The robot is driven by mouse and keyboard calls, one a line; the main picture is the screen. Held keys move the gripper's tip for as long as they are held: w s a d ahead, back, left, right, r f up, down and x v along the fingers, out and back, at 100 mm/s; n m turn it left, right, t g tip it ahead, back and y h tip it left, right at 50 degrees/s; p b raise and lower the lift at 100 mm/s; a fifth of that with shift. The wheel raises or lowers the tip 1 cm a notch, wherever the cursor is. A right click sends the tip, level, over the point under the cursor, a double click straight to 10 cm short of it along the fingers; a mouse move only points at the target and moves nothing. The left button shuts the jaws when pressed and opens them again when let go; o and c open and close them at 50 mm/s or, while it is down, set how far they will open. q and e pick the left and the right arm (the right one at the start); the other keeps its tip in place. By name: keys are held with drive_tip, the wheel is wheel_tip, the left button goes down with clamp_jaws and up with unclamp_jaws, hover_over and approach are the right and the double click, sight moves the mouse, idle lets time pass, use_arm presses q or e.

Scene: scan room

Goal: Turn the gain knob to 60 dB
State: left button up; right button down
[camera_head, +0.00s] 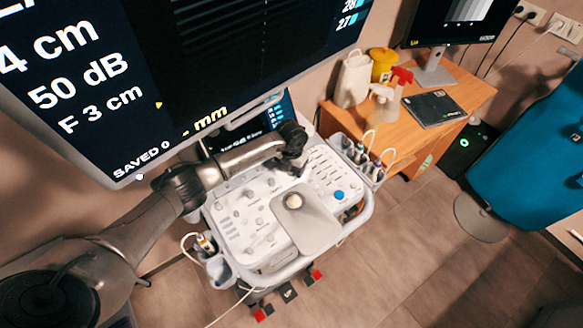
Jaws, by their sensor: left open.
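The ultrasound console's light grey control panel (230,207) carries several small knobs and keys, a pale trackball (294,201) and a blue round control (339,195). The labels are too small to read, so I cannot tell which knob is the gain knob. The large screen (150,60) above reads "50 dB". My left gripper (298,167) is open, over the upper middle of the panel, pointing down; its dark wrist hides part of the panel behind it. I cannot tell whether its fingertips touch anything. My right gripper is not in view.
The large screen hangs close above my left arm. Probes stand in a holder (362,165) at the console's right edge. A wooden desk (462,92) holds spray bottles, a yellow tub (382,66) and a monitor. A blue couch (530,165) is at far right. Floor between is clear.

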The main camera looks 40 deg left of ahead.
use_arm(q)
drive_tip(key=c, duration=0.9)
drive_tip(key=m+b, duration=0.1)
drive_tip(key=m, duration=0.2)
drive_tip(key=shift+m+b, duration=0.55)
drive_tip(key=shift+m, duration=0.75)
